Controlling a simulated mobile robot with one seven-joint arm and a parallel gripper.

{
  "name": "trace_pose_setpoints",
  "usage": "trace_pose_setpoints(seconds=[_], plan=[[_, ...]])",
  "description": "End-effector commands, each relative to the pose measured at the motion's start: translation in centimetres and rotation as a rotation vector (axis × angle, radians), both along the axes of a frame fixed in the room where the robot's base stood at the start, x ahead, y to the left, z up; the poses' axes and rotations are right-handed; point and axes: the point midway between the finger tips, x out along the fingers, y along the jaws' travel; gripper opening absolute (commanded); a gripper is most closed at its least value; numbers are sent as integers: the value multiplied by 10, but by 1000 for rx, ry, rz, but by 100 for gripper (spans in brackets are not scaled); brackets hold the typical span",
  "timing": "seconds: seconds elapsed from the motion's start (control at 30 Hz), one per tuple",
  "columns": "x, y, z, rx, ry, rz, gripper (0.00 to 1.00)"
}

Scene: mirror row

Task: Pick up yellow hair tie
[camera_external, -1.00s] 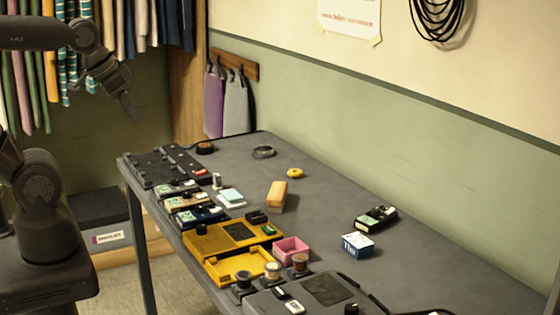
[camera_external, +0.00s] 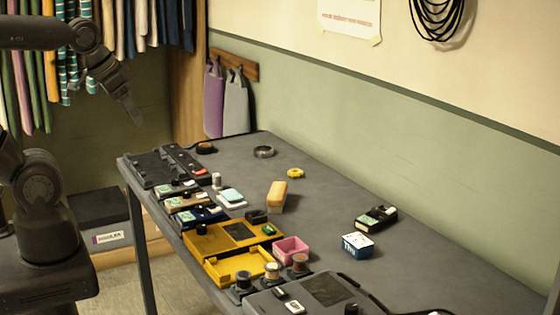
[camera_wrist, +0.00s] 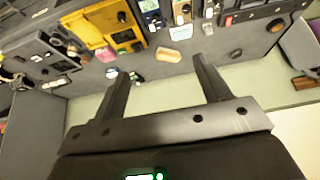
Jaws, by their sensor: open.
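The yellow hair tie (camera_external: 295,173) is a small ring lying flat on the grey table, toward its wall side. It is right of and beyond the tan block (camera_external: 277,196). I cannot make it out in the wrist view, where a finger may cover it. My gripper (camera_external: 134,116) hangs in the air at upper left, well away from the hair tie and left of the table's far end. In the wrist view my gripper (camera_wrist: 160,82) has its two fingers spread wide, with nothing between them.
A dark ring (camera_external: 264,152) lies beyond the hair tie. Yellow trays (camera_external: 238,264), a pink box (camera_external: 290,250), a blue-and-white box (camera_external: 357,245) and several small devices crowd the near edge and middle. The table (camera_external: 330,205) is bare around the hair tie. A wall borders the far side.

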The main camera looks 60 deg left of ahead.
Motion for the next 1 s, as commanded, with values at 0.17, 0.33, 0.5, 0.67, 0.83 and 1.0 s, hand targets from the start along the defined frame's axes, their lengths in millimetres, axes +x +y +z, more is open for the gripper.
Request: trace_pose_setpoints(seconds=[0.17,0.33,0.5,0.67,0.83,1.0], plan=[[25,2,8,10,11,-2,69],[76,8,18,29,27,-13,69],[132,16,20,42,41,-27,69],[185,26,14,49,54,-42,69],[242,41,-3,52,67,-54,69],[297,58,-29,48,78,-66,69]])
